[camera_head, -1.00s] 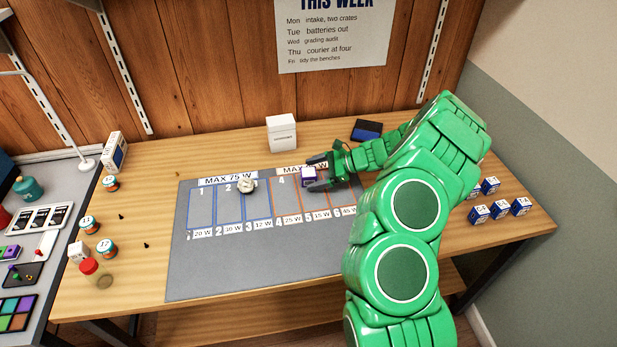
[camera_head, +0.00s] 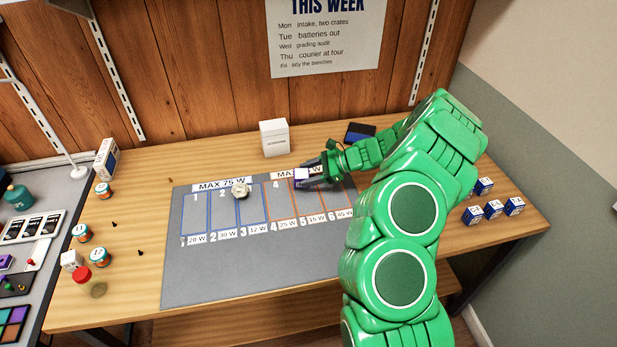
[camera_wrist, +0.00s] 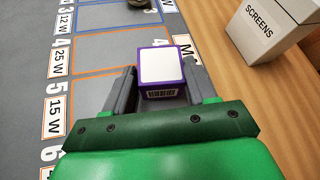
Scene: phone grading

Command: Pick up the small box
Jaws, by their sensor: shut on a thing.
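The small box (camera_wrist: 161,68) has a white top, purple edges and a barcode on its near side. In the wrist view it sits between the two grey fingers of my gripper (camera_wrist: 160,88), which is shut on it. In the head view the small box (camera_head: 301,175) shows at the tips of my gripper (camera_head: 312,176), over the far part of the grey mat (camera_head: 215,277) near slot 4. Part of the far label strip is hidden behind the box and gripper. I cannot tell whether the box touches the mat or is just above it.
A white box marked SCREENS (camera_wrist: 268,30) stands behind the mat, also in the head view (camera_head: 274,138). Blue-and-white boxes (camera_head: 493,208) are at right; jars (camera_head: 100,256) at left. The mat's front is clear.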

